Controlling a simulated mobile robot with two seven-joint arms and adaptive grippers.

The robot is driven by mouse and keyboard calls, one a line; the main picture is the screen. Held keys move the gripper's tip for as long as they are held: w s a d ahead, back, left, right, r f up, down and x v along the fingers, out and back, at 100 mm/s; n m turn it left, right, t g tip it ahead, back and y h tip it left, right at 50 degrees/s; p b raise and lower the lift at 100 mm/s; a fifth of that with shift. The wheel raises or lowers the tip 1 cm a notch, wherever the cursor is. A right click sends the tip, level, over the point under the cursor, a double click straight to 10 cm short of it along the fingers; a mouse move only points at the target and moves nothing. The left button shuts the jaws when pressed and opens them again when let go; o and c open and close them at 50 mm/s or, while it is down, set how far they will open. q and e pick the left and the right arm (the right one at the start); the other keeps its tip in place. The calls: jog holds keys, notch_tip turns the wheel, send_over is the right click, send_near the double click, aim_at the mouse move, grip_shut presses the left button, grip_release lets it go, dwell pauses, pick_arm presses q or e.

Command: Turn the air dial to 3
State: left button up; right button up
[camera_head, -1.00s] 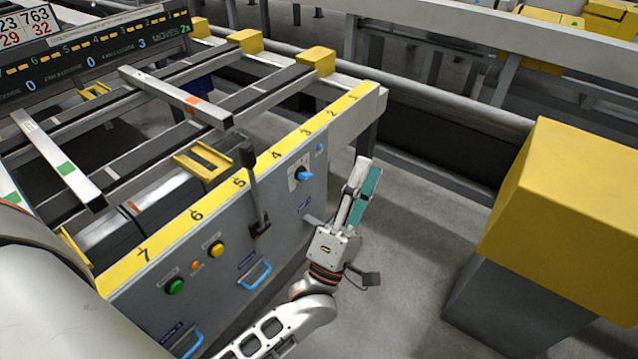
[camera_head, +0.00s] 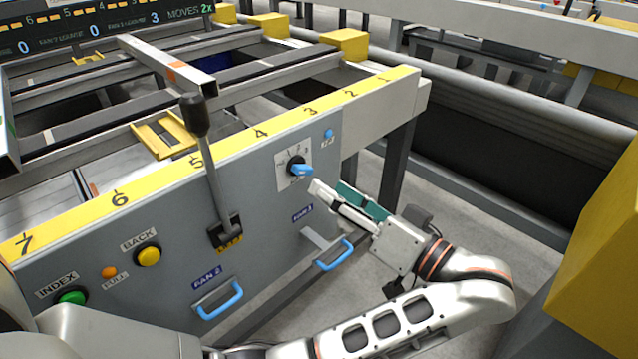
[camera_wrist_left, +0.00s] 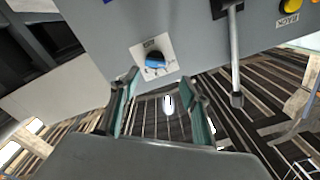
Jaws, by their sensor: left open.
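The air dial (camera_head: 300,169) is a blue knob on a white plate on the grey front panel, below the yellow strip's 3. In the left wrist view, the blue dial (camera_wrist_left: 157,61) lies just beyond and between the two teal-padded fingertips (camera_wrist_left: 160,80), with no visible contact. My right gripper is not in view.
A black-knobbed lever (camera_head: 205,150) stands left of the dial. Blue handles (camera_head: 334,256) (camera_head: 220,300) stick out low on the panel. A yellow button (camera_head: 148,256) and green button (camera_head: 73,297) are further left. A yellow block (camera_head: 600,260) stands at the right.

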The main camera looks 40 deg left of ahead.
aim_at(306, 172)
pick_arm(q)
jog(key=shift+n, duration=0.3)
jog(key=a, duration=0.2)
jog(key=w+a, duration=0.1)
jog(key=a, duration=0.4)
jog(key=shift+w+a+f+b, duration=0.25)
jog(key=shift+w+b, duration=0.1)
jog(key=c, duration=1.1)
